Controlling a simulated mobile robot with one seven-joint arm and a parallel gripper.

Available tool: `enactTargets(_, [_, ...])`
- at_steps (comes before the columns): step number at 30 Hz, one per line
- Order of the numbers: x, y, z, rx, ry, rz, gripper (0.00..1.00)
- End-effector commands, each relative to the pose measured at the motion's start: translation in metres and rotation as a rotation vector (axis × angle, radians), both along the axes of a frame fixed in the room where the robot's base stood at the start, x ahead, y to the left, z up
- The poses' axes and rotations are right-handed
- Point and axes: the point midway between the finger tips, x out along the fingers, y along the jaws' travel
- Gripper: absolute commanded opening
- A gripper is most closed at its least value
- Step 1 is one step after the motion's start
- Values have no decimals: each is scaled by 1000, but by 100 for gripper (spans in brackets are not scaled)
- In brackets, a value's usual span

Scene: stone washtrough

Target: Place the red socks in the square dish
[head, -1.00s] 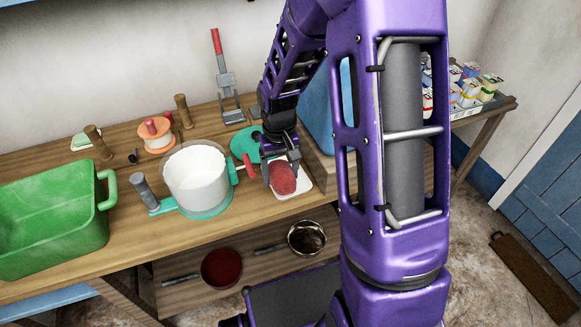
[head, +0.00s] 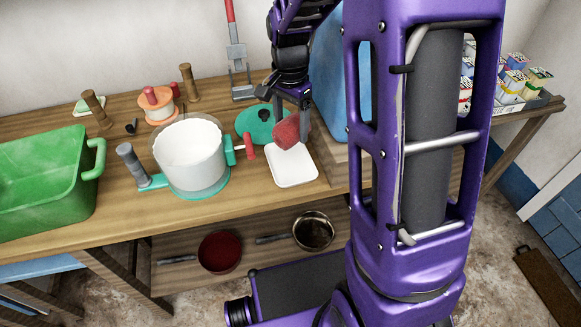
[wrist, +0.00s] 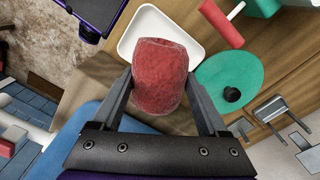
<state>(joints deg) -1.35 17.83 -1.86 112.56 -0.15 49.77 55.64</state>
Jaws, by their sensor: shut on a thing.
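The red socks (head: 288,132), a rolled red bundle, are held between the fingers of my gripper (head: 291,112). In the wrist view the bundle (wrist: 160,78) fills the space between both fingertips (wrist: 160,85). The square dish (head: 292,176) is white, shallow and empty where it shows, and lies on the wooden bench. The socks are above the bench near the dish's back edge and overlap it in the head view. In the wrist view the dish (wrist: 190,38) shows beyond the bundle and is partly hidden by it.
A white pot (head: 191,160) with a red-tipped handle stands left of the dish. A teal lid (head: 252,125) lies behind it. A blue object (head: 330,80) stands close on the right. A green tub (head: 45,185) is at far left. Two pans sit on the shelf below.

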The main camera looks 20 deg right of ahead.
Motion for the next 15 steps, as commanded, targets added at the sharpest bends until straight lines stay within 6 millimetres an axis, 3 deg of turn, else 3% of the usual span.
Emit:
enactTargets(7, [0, 2, 2, 11, -3, -191, 18])
enactTargets(15, [0, 2, -44, 12, -1, -204, 18])
